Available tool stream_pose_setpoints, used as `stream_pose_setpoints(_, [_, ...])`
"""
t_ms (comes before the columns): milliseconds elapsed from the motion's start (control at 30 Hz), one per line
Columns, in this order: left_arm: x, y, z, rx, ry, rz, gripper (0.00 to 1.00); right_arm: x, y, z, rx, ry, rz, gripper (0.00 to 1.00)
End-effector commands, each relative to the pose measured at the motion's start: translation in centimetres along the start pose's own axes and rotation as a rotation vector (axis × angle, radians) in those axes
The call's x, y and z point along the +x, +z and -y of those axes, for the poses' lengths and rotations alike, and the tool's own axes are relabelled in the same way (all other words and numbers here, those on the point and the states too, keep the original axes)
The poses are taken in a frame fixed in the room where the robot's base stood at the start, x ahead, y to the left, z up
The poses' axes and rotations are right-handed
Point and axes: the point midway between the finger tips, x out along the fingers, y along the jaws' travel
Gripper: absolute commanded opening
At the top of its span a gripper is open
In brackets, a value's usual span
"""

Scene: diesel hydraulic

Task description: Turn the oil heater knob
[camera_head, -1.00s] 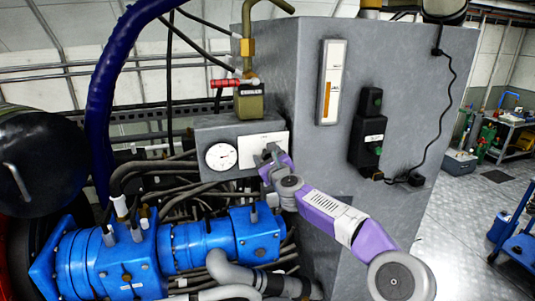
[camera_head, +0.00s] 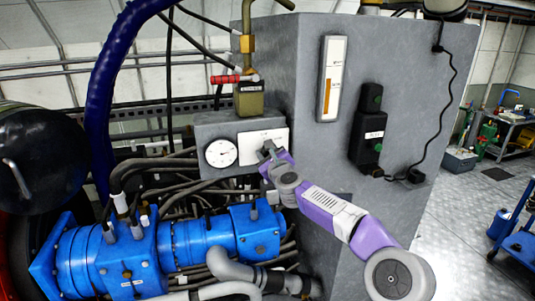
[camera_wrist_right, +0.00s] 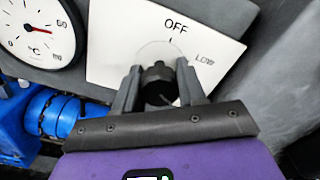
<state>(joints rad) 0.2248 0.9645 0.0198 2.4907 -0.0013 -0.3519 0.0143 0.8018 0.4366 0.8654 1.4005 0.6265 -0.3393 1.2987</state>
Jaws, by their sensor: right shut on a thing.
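The oil heater knob (camera_wrist_right: 158,84) is a black round knob on a white plate (camera_wrist_right: 110,40) marked OFF and LOW. In the head view the plate (camera_head: 272,136) sits on a grey box, and my gripper covers the knob. My right gripper (camera_wrist_right: 158,88) is shut on the knob, with one finger on each side of it. It also shows in the head view (camera_head: 269,150), at the end of my purple arm. The knob's pointer mark is too unclear to read. My left gripper is not in view.
A round temperature gauge (camera_head: 221,153) is left of the plate. An olive box with a red-handled valve (camera_head: 249,98) is above. Blue pump bodies (camera_head: 200,243) and hoses lie below. A tall grey tank (camera_head: 415,100) stands to the right.

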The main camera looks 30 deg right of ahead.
Motion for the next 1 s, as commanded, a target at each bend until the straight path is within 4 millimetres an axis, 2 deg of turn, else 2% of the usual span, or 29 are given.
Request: stream_pose_setpoints(1000, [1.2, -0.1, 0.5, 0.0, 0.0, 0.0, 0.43, 0.0, 0.1, 0.1, -0.923, 0.0, 0.0, 0.1])
